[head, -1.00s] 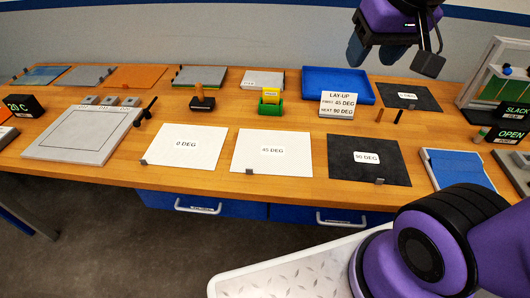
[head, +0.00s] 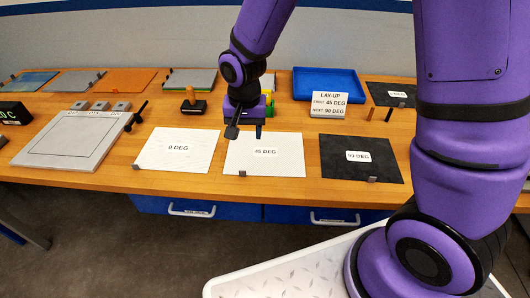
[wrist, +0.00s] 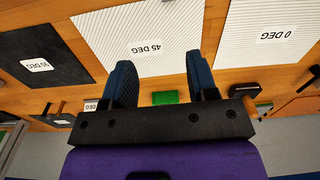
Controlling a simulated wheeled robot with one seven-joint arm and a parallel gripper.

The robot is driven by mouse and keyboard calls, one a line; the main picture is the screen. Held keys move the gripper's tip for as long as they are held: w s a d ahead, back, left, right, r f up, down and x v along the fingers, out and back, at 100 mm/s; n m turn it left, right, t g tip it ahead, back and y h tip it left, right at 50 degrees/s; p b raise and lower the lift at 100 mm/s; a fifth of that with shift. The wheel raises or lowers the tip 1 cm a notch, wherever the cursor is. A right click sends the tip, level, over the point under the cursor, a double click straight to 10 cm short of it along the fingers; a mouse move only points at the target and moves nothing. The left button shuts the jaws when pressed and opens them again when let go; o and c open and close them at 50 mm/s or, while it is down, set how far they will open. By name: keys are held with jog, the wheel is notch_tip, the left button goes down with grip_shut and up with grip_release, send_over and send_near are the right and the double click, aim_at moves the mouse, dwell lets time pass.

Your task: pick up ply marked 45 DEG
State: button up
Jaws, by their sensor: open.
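The ply marked 45 DEG (head: 264,160) is a white sheet lying flat on the wooden bench, between the 0 DEG and 90 DEG plies. A small grey tab (head: 242,173) sits at its front edge. The 45 DEG ply also shows in the wrist view (wrist: 140,28), upside down. My gripper (head: 245,133) is above the back edge of this ply in the head view. In the wrist view my gripper (wrist: 161,75) is open, with two blue fingers apart and nothing between them. Its height above the ply is hard to judge.
The white 0 DEG ply (head: 178,150) lies left and the black 90 DEG ply (head: 360,170) right. Behind stand a LAY-UP sign (head: 329,104), a blue tray (head: 330,86) and a stamp-like tool (head: 193,104). A grey framed plate (head: 70,142) lies far left.

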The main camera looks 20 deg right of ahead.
jog(key=shift+a+f, duration=0.35)
jog(key=shift+f, duration=2.1)
jog(key=shift+a+f, duration=0.3)
jog(key=shift+f, duration=2.2)
jog(key=shift+a+f, duration=0.35)
jog(key=shift+f, duration=2.1)
jog(key=c, duration=1)
